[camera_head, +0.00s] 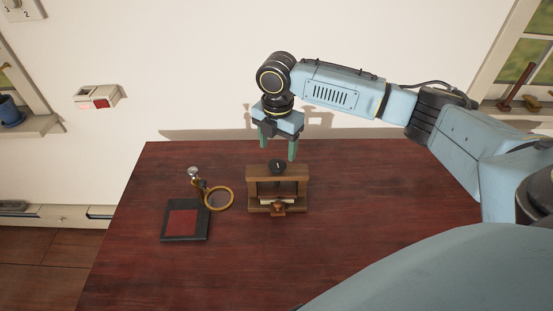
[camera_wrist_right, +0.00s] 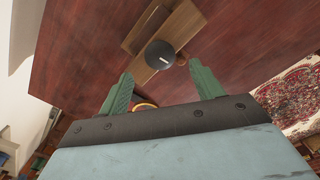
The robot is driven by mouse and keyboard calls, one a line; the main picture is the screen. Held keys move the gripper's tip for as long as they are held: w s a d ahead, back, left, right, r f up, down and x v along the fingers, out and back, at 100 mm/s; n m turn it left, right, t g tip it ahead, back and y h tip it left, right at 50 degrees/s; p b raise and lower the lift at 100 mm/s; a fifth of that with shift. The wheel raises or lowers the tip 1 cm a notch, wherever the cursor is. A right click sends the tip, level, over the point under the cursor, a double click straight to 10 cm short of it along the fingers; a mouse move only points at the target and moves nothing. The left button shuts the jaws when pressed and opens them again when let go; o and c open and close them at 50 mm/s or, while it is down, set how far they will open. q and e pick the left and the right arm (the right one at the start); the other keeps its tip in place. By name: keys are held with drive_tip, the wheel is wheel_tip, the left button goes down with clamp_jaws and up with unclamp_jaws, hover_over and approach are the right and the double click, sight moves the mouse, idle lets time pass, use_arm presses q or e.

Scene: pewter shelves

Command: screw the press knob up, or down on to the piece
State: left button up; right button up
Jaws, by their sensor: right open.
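The press is a small wooden frame (camera_head: 303,190) on the dark red table. Its round black knob (camera_head: 277,166) sits on top of the crossbar and has a pale mark. In the right wrist view the knob (camera_wrist_right: 160,54) shows beyond the fingertips, roughly midway between them. A brown rounded piece (camera_head: 278,207) lies at the foot of the press; I cannot tell its exact seat. My right gripper (camera_head: 277,150) is open and empty, pointing down above the knob, apart from it. It also shows in the right wrist view (camera_wrist_right: 160,85). My left gripper is not in view.
Left of the press stands a black stand with a red pad (camera_head: 181,223), a brass ring (camera_head: 219,198) and a small silver ball (camera_head: 193,172). The table (camera_head: 370,200) is clear to the right of the press. The wall rises behind the table.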

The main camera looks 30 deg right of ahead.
sight(277, 163)
wheel_tip(277, 163, down, 5)
drive_tip(key=shift+r, duration=0.1)
idle(0.3)
drive_tip(key=c, duration=1)
